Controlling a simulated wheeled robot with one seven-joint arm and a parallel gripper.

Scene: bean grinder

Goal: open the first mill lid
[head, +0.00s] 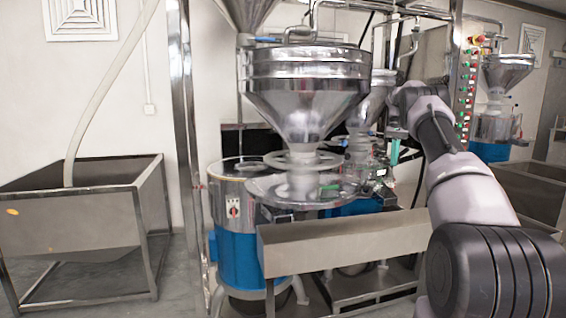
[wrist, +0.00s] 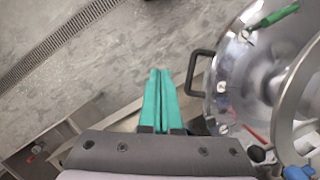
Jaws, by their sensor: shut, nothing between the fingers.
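The nearest mill has a steel hopper (head: 305,95) above a round, shiny metal top (head: 262,190) on a blue body (head: 238,258). In the wrist view a round metal mill top (wrist: 228,75) fills the right side, with a black handle (wrist: 192,72) on its left edge. I cannot tell for sure which mill this is. My gripper (wrist: 160,72) has green fingers pressed together and empty, just left of the handle and apart from it in the picture. In the head view my gripper (head: 394,153) points down, right of the nearest hopper.
A long steel trough (head: 340,240) runs in front of the mills. A steel bin (head: 85,215) stands at left. A control panel (head: 467,80) and another mill (head: 495,128) are at right. A green lever (wrist: 275,17) sits on the mill top. Floor with a drain grate (wrist: 55,45) shows.

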